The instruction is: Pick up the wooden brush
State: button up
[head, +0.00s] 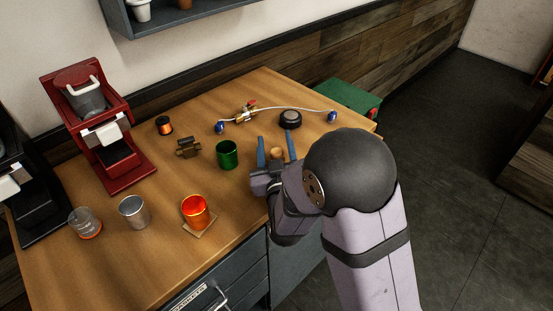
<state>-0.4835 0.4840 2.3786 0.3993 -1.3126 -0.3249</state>
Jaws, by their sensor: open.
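My gripper (276,141) is over the right part of the wooden table, with its two blue fingers open and apart. A small tan, wood-coloured piece (277,154) shows between the fingers; it looks like part of the wooden brush, but most of it is hidden by my gripper and arm. I cannot tell whether the fingers touch it.
A green cup (228,155) stands close left of my gripper, and a dark round puck-like object (290,119) lies just beyond the fingertips. A hose with blue ends (285,108) lies behind. An orange cup (195,210), metal cup (134,211) and red machine (100,125) stand left.

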jog(key=shift+w, duration=0.1)
jog(key=c, duration=1.1)
jog(key=shift+c, duration=0.2)
notch_tip(320, 180, up, 10)
